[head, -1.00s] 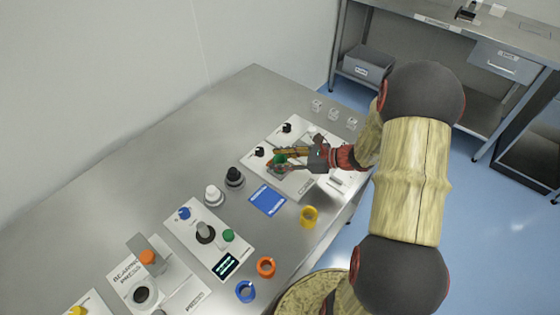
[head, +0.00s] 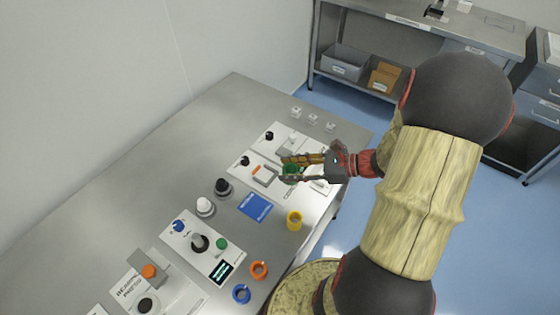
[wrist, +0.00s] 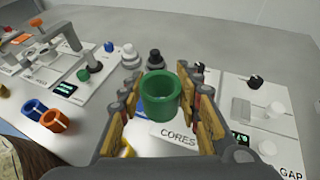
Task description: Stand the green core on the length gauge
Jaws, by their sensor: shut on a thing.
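The green core (wrist: 160,97) is a short hollow ring, open end up in the wrist view. My gripper (wrist: 163,100) is shut on it, with a finger on each side. In the head view the core (head: 291,170) shows between the fingers of my gripper (head: 290,168), above the right-hand white panels, apparently clear of them. I cannot tell for sure which station is the length gauge. One white panel with a dark display (head: 225,267) carries a grey post on a black base (head: 199,242), a blue knob and a green knob.
Yellow (head: 295,220), orange (head: 259,270) and blue (head: 242,294) cores stand near the front edge. A blue mat (head: 255,207) lies beside white (head: 205,207) and black (head: 222,188) knobbed pieces. A bearing press (head: 148,290) is at lower left.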

